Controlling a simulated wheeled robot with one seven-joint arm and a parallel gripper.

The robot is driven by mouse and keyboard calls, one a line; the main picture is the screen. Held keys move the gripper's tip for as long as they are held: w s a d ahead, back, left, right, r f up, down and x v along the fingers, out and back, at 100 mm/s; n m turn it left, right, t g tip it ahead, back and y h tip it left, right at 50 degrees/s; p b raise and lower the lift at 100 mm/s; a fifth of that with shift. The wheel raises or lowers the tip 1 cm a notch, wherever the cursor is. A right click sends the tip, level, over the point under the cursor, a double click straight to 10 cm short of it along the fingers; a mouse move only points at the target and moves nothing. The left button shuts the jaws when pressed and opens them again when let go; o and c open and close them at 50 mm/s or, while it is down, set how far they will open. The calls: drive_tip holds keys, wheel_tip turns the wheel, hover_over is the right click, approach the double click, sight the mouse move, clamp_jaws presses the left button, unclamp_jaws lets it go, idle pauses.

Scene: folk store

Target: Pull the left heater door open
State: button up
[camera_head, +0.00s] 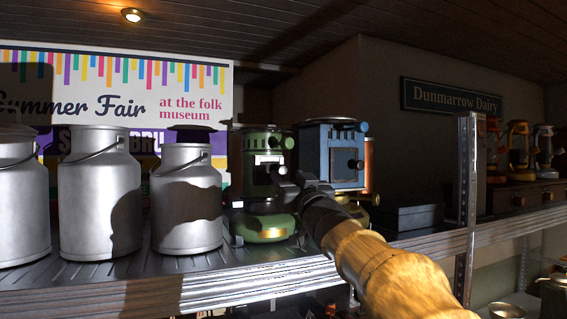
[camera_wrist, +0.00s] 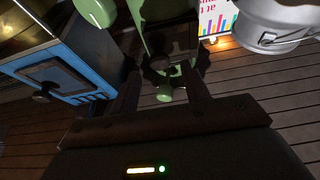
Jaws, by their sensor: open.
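The left heater (camera_head: 262,148) is green and stands on the metal shelf, with a pale front panel and a round green base (camera_head: 264,226).
A blue heater (camera_head: 328,158) stands close on the right; its door (camera_wrist: 58,78) shows in the wrist view. Several milk cans (camera_head: 188,205) stand to the left. A shelf post (camera_head: 467,200) rises on the right. A grey box (camera_head: 415,216) lies behind my arm.

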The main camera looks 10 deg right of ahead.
sight(282, 171)
drive_tip(key=p+x, duration=0.1)
drive_tip(key=x, duration=0.2)
drive_tip(key=shift+w+r, duration=0.15)
drive_tip(key=shift+w, duration=0.1)
drive_tip(key=shift+c, duration=0.3)
clamp_jaws()
drive_tip(key=shift+h+b, duration=0.3)
drive_tip(key=shift+b, duration=0.25)
drive_tip(key=shift+a, duration=0.25)
drive_tip(key=shift+s+d, duration=0.1)
drive_tip(key=shift+d, duration=0.05)
